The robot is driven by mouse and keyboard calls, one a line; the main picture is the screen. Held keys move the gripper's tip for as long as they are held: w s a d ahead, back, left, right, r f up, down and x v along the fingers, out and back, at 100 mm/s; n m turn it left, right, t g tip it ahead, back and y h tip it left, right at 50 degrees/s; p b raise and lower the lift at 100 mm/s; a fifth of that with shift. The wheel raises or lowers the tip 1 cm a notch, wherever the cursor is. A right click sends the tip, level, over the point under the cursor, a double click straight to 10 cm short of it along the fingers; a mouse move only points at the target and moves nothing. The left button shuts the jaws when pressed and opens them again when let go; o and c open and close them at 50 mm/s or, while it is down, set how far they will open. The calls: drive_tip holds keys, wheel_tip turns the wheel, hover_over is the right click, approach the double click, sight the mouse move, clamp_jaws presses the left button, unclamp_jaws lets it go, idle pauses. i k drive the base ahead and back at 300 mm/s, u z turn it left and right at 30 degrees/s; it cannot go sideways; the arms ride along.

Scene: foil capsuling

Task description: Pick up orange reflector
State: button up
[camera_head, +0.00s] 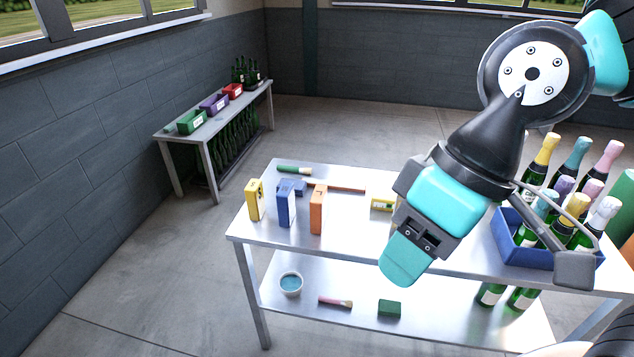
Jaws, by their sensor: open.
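An orange upright block (317,209), which I take for the orange reflector, stands on the metal worktable (300,243) just left of its middle. It is right of a blue upright block (286,205) and looks upright and clear of my gripper. My gripper (404,258) hangs over the front middle of the table, to the right of the orange block and apart from it. It is open, with nothing seen in it. The near finger hides much of the jaw gap. My gripper also partly covers a tan thing behind it.
A yellow block (255,199) stands at the left. Behind lie a green-handled tool (294,170), a reddish stick (345,188) and a small yellow item (382,204). A blue crate (521,246) of bottles stands at the right. The lower shelf holds a cup (291,284).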

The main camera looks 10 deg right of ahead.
sight(338, 185)
drive_tip(key=u, duration=0.05)
drive_tip(key=i, duration=1.35)
drive_tip(key=z, duration=0.25)
